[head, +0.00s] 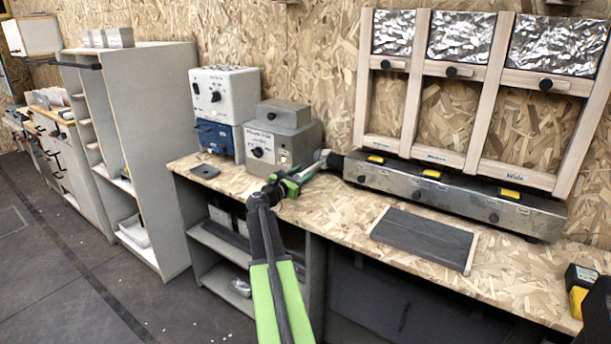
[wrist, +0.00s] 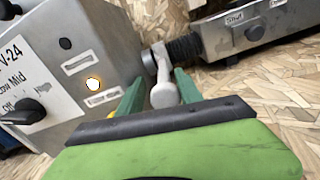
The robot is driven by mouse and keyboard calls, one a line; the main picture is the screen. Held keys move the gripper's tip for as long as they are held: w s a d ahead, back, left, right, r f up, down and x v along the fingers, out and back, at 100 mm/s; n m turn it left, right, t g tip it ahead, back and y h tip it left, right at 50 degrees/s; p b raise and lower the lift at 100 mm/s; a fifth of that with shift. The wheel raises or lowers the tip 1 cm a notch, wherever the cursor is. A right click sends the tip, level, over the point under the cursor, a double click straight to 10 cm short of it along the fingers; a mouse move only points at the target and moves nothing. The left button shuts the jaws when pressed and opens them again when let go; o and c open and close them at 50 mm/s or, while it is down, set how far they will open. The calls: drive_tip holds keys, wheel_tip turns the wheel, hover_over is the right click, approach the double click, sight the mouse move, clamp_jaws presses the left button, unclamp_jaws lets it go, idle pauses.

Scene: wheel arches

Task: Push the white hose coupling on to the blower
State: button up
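The white hose coupling (wrist: 163,92) sits on the end of a short black ribbed hose (wrist: 184,48). It also shows in the head view (head: 321,157), beside the right side of the grey blower. The blower (wrist: 62,62) is a grey metal box with a black knob and a lit lamp; in the head view (head: 283,140) it stands on the bench. My gripper (wrist: 160,85) has its green fingers either side of the coupling; in the head view it reaches in from the front (head: 302,176). I cannot tell whether both fingers touch the coupling, nor whether it is joined to the blower.
A long metal manifold box (head: 440,190) lies to the right along the wall, under a wooden frame (head: 475,80). A white and blue device (head: 222,105) stands left of the blower. A dark mat (head: 424,238) lies on the bench (head: 340,205). The bench front is mostly clear.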

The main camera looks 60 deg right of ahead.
drive_tip(key=shift+o, duration=0.6)
drive_tip(key=shift+s, duration=0.1)
drive_tip(key=shift+a, duration=0.15)
drive_tip(key=a, duration=1.7)
